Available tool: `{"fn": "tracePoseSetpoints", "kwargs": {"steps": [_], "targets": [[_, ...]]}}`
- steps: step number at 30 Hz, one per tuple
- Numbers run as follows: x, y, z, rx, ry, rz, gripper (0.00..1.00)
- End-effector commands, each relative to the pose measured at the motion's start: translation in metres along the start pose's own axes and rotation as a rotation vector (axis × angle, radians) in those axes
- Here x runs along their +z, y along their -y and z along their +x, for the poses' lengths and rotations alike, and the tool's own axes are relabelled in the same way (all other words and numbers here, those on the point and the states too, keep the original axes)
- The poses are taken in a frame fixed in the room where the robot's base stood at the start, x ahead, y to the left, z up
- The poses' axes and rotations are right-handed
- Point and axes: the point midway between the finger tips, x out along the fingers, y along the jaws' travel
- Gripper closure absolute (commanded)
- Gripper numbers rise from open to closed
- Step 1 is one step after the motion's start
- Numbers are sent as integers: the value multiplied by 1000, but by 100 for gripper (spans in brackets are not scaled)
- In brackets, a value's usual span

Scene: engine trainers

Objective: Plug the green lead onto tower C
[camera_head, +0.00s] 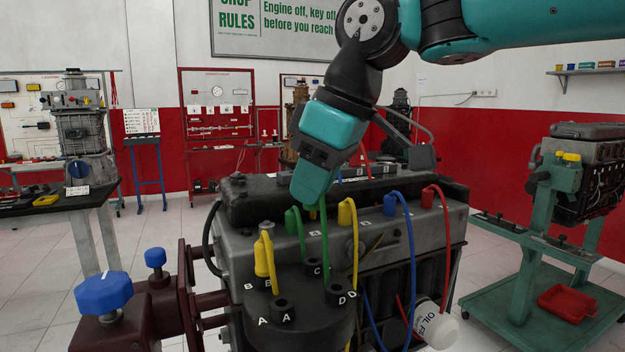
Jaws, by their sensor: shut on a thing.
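The distributor cap (295,325) stands at the front with black towers labelled A, B, C and D. Tower C (312,267) is at the back of the cap. The green lead (324,235) has a green boot (292,221) on the engine, and its cable runs down past the right side of tower C. My gripper (312,198) is above tower C, tilted down, shut on the green lead. The held end is largely hidden by the gripper, so I cannot tell its exact gap to the tower.
A yellow lead (263,252) stands near towers A and B. Other yellow (347,213), blue (391,203) and red (428,196) boots line the engine (450,225). Their cables hang right of the cap. A blue knob (103,293) stands at left.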

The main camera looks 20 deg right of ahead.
Motion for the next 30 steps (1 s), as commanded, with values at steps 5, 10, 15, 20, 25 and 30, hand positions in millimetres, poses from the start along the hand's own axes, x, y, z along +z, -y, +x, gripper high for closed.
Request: {"fn": "tracePoseSetpoints", "kwargs": {"steps": [5, 10, 15, 20, 25, 30], "targets": [[3, 0, 8, -1, 0, 0, 100], [7, 0, 18, -1, 1, 1, 100], [12, 0, 28, -1, 1, 1, 100], [15, 0, 37, -2, 1, 1, 100], [19, 0, 46, -3, 1, 1, 100], [21, 0, 50, -3, 1, 1, 100]]}}
